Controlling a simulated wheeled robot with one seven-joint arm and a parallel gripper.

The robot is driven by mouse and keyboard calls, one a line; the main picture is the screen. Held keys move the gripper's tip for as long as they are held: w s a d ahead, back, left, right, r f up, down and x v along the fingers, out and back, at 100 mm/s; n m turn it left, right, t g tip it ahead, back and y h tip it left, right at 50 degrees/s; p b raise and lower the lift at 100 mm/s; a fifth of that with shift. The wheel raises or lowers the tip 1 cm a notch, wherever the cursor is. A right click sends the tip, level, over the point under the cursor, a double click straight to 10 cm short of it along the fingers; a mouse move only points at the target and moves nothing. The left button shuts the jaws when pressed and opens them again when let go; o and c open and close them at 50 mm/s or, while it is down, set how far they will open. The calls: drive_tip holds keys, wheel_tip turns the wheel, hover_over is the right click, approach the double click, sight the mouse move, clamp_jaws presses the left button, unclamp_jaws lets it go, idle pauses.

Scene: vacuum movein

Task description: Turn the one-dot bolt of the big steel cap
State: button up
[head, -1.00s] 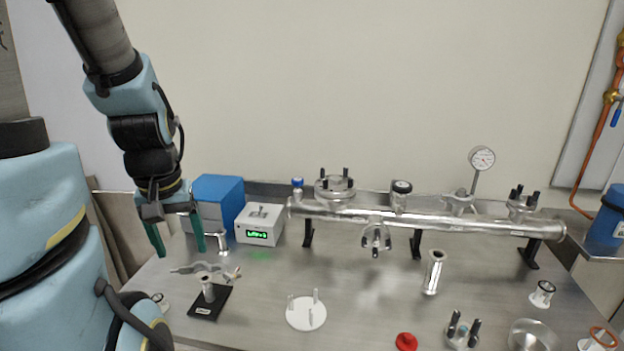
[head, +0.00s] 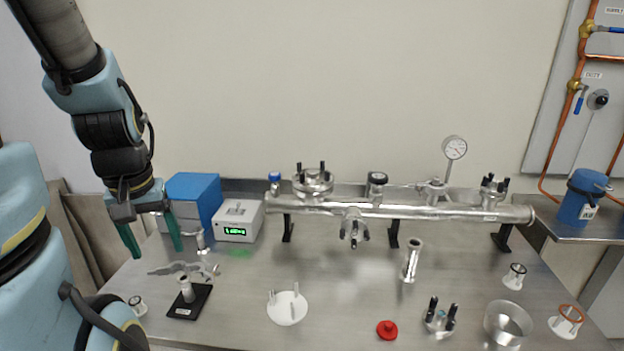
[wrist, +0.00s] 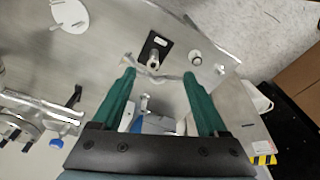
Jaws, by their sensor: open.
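The largest steel cap (head: 313,187) sits on top of the long steel pipe, left of its middle, with black upright bolts on it. The dots on its bolts are too small to make out. A smaller capped port with black bolts (head: 493,189) is near the pipe's right end. My gripper (head: 155,238) hangs over the left part of the bench, left of the pipe and well apart from the cap. Its green fingers are spread and empty, also in the wrist view (wrist: 159,76).
A blue box (head: 193,196) and a white meter box (head: 238,222) stand between my gripper and the pipe. A dial gauge (head: 455,148) rises above the pipe. A black stand (head: 190,302), white disc (head: 287,308) and red cap (head: 387,330) lie in front.

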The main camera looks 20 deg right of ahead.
drive_tip(key=shift+c, duration=0.3)
drive_tip(key=shift+w+d, duration=0.15)
drive_tip(key=shift+w, duration=0.1)
drive_tip(key=shift+c, duration=0.7)
drive_tip(key=w+d+b, duration=0.1)
drive_tip(key=w+d, duration=0.1)
drive_tip(key=w+d+b, duration=0.1)
drive_tip(key=w+d, duration=0.1)
drive_tip(key=w, duration=0.1)
drive_tip(key=w+d+r+b, duration=0.1)
drive_tip(key=w+d, duration=0.1)
drive_tip(key=w, duration=0.1)
drive_tip(key=shift+d, duration=0.15)
drive_tip(key=shift+c, duration=1.3)
drive_tip(key=n+t+y+b, duration=0.1)
drive_tip(key=n+t+b, duration=0.25)
drive_tip(key=b, duration=0.45)
approach(299, 163)
drive_tip(key=shift+n+g, duration=0.45)
drive_tip(key=x, duration=0.3)
drive_tip(key=p+x, duration=0.1)
drive_tip(key=x, duration=0.4)
drive_tip(key=shift+w+f+p, duration=0.2)
drive_tip(key=shift+w+p, duration=0.1)
drive_tip(key=shift+w, duration=0.1)
clamp_jaws()
